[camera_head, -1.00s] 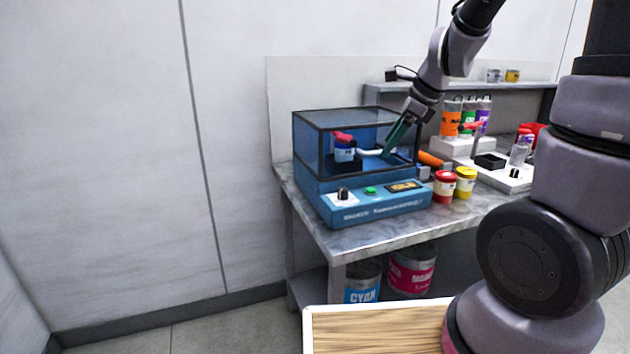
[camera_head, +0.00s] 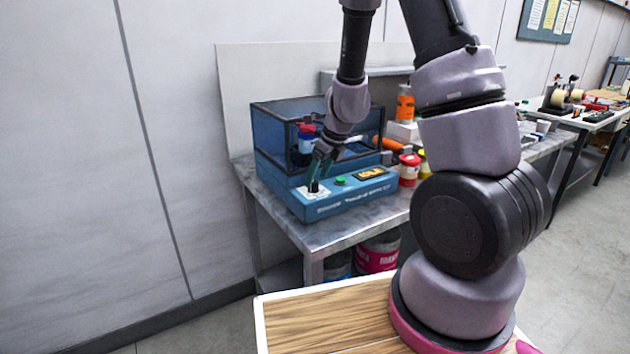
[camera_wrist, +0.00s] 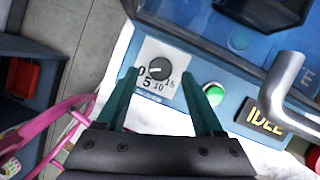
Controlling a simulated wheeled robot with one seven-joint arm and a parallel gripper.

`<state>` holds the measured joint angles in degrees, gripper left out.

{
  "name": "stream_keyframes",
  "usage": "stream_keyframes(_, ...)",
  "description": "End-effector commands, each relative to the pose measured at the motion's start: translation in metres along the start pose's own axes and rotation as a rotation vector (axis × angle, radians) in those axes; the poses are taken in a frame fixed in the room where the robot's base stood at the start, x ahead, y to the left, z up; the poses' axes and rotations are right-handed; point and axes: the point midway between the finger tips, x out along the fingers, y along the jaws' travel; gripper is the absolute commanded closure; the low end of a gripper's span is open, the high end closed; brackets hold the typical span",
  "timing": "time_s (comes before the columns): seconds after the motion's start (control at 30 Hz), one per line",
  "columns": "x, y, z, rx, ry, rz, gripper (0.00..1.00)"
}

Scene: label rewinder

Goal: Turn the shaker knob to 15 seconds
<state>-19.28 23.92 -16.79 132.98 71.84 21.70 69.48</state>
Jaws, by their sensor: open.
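The blue shaker (camera_head: 345,195) stands on the grey bench, with a dark clear-walled box on top. Its black knob (camera_wrist: 158,69) sits on a white dial plate (camera_wrist: 157,80) marked 0, 5, 10 and 15. I cannot tell for sure which mark the knob points at. My gripper (camera_head: 316,178) is open and points down at the knob. In the wrist view its two green fingers (camera_wrist: 157,92) stand apart, one to each side of the dial, and the knob lies between and slightly beyond their tips. I see no contact with the knob.
A green button (camera_wrist: 214,93) and a display reading IDLE (camera_wrist: 262,122) are right of the dial. A grey bent handle (camera_wrist: 288,85) is farther right. A red-lidded jar (camera_head: 409,170) stands beside the shaker. A red and blue bottle (camera_head: 306,138) is inside the box.

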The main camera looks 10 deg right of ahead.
Motion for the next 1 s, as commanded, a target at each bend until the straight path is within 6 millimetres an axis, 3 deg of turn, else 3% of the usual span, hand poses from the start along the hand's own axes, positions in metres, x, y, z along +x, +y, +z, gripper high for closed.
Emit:
stream_keyframes(0.23,0.021,0.0,0.0,-0.001,0.0,0.0,0.31)
stream_keyframes(0.57,0.023,0.0,0.001,-0.002,-0.001,0.0,0.31)
stream_keyframes(0.7,0.023,0.0,0.001,-0.002,-0.001,0.0,0.8)
stream_keyframes(0.77,0.023,0.0,0.001,-0.002,-0.001,0.0,1.0)
stream_keyframes(1.0,0.023,0.0,0.0,-0.015,-0.001,0.005,1.0)
